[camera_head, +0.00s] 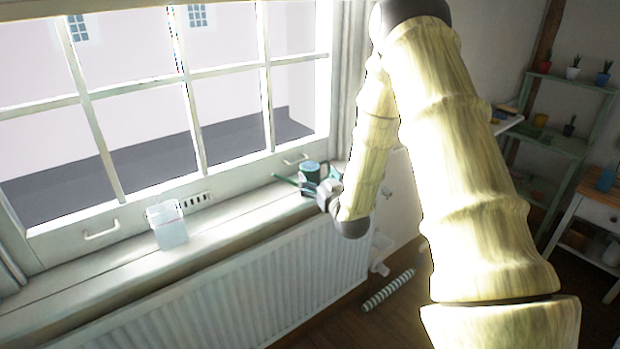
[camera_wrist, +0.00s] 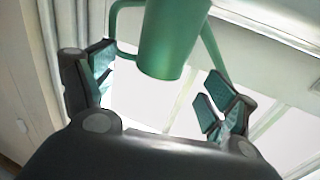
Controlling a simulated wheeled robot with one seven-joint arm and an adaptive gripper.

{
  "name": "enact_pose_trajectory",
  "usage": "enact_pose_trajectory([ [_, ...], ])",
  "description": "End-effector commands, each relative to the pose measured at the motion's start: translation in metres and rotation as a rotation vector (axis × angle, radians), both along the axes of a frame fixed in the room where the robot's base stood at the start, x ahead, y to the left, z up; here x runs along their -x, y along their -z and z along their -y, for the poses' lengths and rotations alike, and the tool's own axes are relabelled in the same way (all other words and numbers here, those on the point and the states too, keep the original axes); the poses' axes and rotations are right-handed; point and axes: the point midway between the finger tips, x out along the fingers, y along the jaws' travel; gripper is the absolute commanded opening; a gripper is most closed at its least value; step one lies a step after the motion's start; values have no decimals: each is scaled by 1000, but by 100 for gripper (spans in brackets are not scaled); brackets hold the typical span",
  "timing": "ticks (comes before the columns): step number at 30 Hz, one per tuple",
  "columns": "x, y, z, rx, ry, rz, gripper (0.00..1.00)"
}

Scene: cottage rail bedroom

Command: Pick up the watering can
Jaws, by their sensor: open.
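The green watering can stands on the windowsill at its right end; in the head view its dark green body (camera_head: 310,171) shows just beyond my gripper (camera_head: 318,188). In the wrist view the can's green body (camera_wrist: 172,38) is at the top middle, with a curved green handle (camera_wrist: 115,22) on its left and a thin green part on its right. My gripper (camera_wrist: 160,92) is open, with one finger at the left and one at the right. The can's body lies ahead of and between the fingers. Whether a finger touches it cannot be told.
A clear container (camera_head: 168,228) stands on the windowsill (camera_head: 110,262) to the left. A white radiator (camera_head: 240,292) is below the sill. The window (camera_head: 150,110) is behind the can. A shelf with potted plants (camera_head: 570,84) stands at the right. The sill between container and can is clear.

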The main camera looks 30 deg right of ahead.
Motion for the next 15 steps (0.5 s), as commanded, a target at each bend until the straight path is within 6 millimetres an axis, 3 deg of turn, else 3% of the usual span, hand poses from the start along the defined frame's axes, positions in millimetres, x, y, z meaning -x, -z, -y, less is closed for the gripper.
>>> enact_pose_trajectory([
  [9, -39, -3, 6, 1, 0, 0, 86],
  [15, -44, -2, 7, 1, 1, 0, 86],
])
